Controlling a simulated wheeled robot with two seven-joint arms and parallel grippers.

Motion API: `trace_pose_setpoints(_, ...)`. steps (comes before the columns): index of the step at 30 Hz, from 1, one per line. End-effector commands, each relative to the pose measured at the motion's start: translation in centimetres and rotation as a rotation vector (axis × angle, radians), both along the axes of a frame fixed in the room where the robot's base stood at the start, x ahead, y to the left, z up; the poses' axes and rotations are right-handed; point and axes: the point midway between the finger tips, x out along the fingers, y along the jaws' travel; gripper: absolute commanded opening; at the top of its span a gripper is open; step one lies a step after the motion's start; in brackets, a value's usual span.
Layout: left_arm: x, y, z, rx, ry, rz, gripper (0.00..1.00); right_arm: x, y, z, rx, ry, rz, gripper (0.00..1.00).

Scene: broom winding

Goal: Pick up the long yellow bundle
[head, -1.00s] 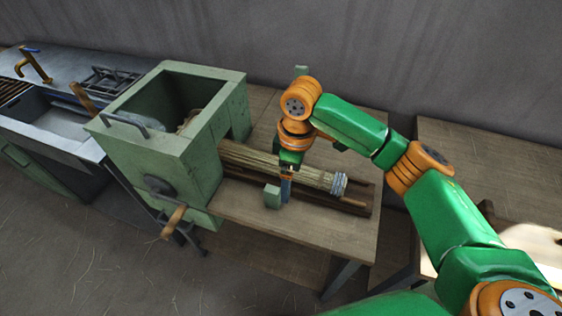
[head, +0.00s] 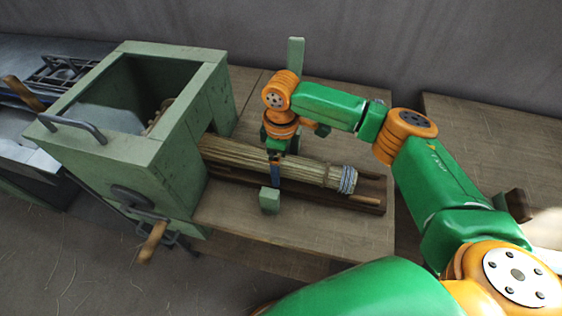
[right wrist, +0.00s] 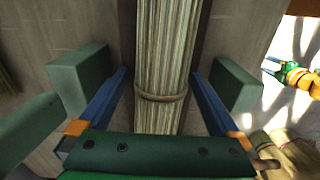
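The long yellow bundle (head: 310,171) of straw lies along a wooden trough on the bench. Its left end goes into the green machine box, and its right end has a pale blue-grey binding. My right gripper (head: 275,172) points down over the bundle's middle. In the right wrist view its blue fingers (right wrist: 160,100) are spread, one on each side of the bundle (right wrist: 168,60), with gaps showing. A thin tie crosses the bundle between them.
The green machine box (head: 130,155) with its wooden-handled crank (head: 152,242) stands left of the trough. A small green block (head: 269,200) is in front of the bundle and a green upright (head: 296,52) behind. A second table (head: 465,130) is at the right.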

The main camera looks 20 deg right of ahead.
Motion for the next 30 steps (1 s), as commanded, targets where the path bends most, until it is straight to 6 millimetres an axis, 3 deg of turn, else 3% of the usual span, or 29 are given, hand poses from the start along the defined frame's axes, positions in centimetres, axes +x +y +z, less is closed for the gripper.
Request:
trace_pose_setpoints(1,0.0,0.0,0.0,0.0,-0.001,0.0,0.59,0.0,0.0,0.0,0.0,0.0,0.0,0.84)
trace_pose_setpoints(9,0.1,0.0,0.0,0.0,-0.002,0.0,0.59,0.0,0.0,0.0,0.0,0.0,0.0,0.11)
trace_pose_setpoints(10,0.1,0.0,0.0,0.0,-0.002,0.0,0.59,0.0,0.0,0.0,0.0,0.0,0.0,0.06)
trace_pose_setpoints(19,0.1,0.0,-0.1,0.0,-0.002,0.0,0.59,0.0,0.0,0.5,-0.001,-0.001,-0.001,0.06)
trace_pose_setpoints(25,0.1,0.0,-0.5,0.0,-0.002,0.0,0.59,0.1,0.0,3.6,0.001,-0.003,-0.001,0.06)
trace_pose_setpoints(30,0.1,0.0,-1.1,0.001,-0.002,-0.001,0.59,-1.9,-3.1,3.3,0.0,0.0,-0.004,0.06)
